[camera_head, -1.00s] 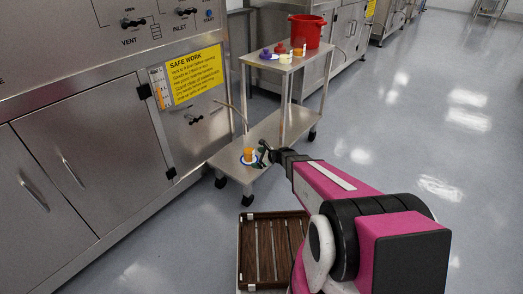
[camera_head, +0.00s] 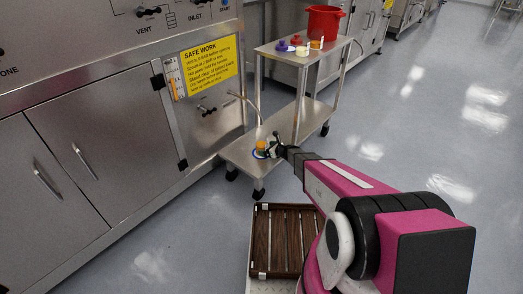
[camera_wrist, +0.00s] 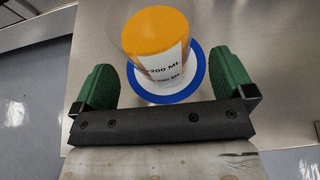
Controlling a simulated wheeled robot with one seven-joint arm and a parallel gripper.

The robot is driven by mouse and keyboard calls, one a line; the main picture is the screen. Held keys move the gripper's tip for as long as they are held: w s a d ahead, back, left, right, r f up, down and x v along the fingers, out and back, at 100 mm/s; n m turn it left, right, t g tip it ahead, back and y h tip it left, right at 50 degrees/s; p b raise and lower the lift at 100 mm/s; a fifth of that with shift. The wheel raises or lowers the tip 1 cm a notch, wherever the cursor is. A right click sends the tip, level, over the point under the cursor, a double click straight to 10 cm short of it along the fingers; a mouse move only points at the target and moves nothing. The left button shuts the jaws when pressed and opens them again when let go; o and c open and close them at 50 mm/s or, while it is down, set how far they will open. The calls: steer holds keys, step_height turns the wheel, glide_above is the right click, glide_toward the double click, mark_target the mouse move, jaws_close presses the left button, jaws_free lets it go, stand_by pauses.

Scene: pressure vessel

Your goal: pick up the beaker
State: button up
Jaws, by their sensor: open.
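The beaker (camera_wrist: 156,47) stands in the wrist view with orange contents and a white label with "ML" markings. In the head view the beaker (camera_head: 262,147) is small, at the near end of that shelf. My gripper (camera_wrist: 165,80) is open, with one green finger on each side of the beaker's lower part.
The metal cart (camera_head: 233,153) has an upper shelf holding a red bucket (camera_head: 323,28) and several small coloured items. Steel cabinets (camera_head: 95,140) line the left. A slatted wooden tray (camera_head: 262,240) lies in front of the cart. The floor to the right is clear.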

mark_target(261, 143)
steer(key=x, duration=0.4)
steer(key=shift+f, duration=0.2)
steer(key=shift+s, duration=0.1)
steer(key=c, duration=1)
steer(key=shift+r, duration=0.1)
